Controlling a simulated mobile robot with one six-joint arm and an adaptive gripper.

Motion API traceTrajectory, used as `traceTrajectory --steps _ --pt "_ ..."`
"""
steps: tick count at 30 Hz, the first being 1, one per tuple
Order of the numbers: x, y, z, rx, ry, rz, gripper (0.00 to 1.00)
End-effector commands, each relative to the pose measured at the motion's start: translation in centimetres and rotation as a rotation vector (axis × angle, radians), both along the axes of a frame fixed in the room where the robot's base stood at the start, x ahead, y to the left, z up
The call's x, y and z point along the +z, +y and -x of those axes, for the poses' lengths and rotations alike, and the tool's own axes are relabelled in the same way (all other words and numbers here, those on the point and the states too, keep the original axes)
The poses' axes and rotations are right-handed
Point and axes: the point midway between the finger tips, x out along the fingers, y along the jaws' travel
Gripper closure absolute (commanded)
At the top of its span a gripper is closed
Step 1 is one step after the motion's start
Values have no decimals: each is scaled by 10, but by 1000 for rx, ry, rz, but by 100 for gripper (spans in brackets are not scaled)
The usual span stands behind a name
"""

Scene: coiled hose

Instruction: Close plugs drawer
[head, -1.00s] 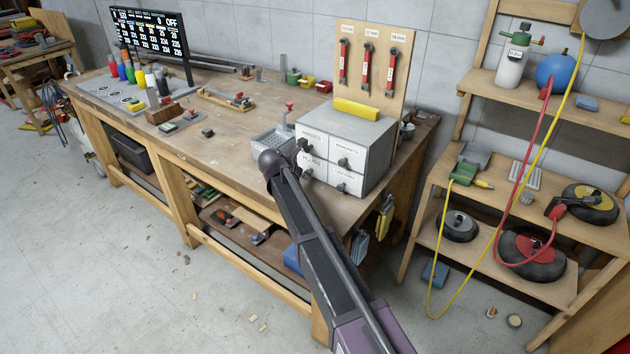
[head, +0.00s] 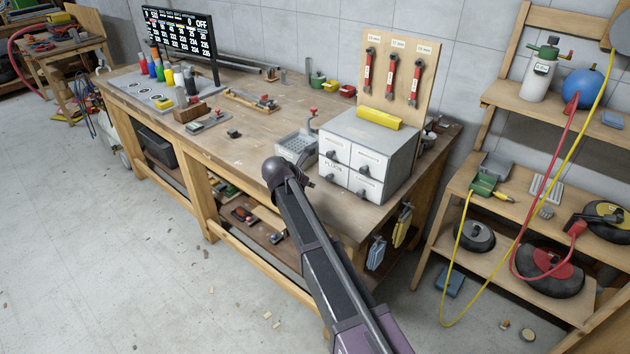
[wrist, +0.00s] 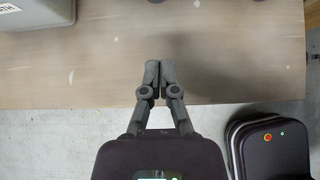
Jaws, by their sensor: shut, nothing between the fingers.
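The grey drawer cabinet (head: 398,152) stands on the workbench with four white drawer fronts and dark knobs. The plugs drawer (head: 332,170) is the lower left one; its front looks about flush with its neighbours, but a small gap cannot be ruled out. My gripper (head: 306,183) is just left of and below that front, apart from it, partly hidden behind my arm's wrist. In the wrist view my gripper (wrist: 160,70) has its fingers together, empty, above the wooden bench top.
A tool board (head: 400,75) stands behind. The workbench (head: 235,155) has a front edge under my arm. Open floor (head: 110,240) lies at the left.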

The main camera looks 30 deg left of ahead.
Motion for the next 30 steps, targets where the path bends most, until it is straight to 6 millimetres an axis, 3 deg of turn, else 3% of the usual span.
traceTrajectory --steps 12,30 --pt "33 4 30 -1 0 -1 100" --pt "38 4 36 -4 0 -1 100"
